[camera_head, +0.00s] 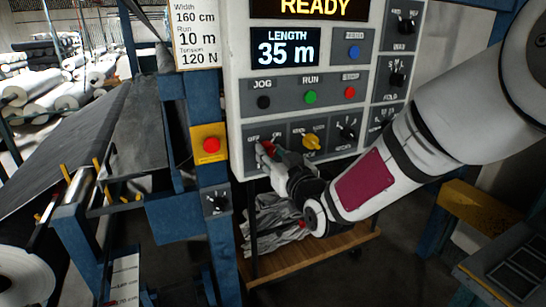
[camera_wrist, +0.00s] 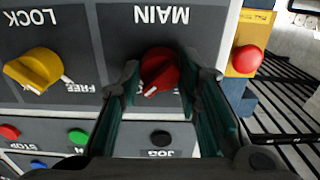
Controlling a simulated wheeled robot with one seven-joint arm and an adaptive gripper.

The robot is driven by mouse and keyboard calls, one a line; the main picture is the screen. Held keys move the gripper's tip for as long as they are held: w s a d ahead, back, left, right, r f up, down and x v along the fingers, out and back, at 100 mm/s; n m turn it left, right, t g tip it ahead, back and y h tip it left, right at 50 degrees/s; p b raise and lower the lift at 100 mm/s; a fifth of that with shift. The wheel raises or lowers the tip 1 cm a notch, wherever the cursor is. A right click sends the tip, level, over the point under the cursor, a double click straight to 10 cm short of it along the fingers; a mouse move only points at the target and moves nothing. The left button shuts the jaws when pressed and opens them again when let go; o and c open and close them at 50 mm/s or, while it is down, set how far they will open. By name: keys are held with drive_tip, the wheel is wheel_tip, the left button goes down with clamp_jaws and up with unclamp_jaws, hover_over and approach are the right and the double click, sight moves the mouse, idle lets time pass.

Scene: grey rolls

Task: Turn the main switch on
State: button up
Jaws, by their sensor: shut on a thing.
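The main switch is a red rotary knob under the label MAIN, seen upside down in the wrist view (camera_wrist: 158,66). A white mark on the knob points to the lower left of that view. My gripper (camera_wrist: 160,82) has its two dark green fingers on either side of the knob and is shut on it. In the head view my gripper (camera_head: 266,152) reaches the lower left of the control panel (camera_head: 240,100), below OFF and ON lettering, and mostly hides the knob. The exact knob setting is hard to tell.
A yellow knob (camera_head: 311,142) marked LOCK sits beside the switch. Black, green (camera_head: 310,97) and red buttons lie above it. A red button on a yellow box (camera_head: 211,145) is left of the panel. The display (camera_head: 286,47) reads LENGTH 35 m, with READY above.

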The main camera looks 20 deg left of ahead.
drive_tip(key=shift+f, duration=0.1)
idle(0.3)
drive_tip(key=o, duration=1.2)
drive_tip(key=shift+c, duration=0.2)
drive_tip(key=v, duration=1.2)
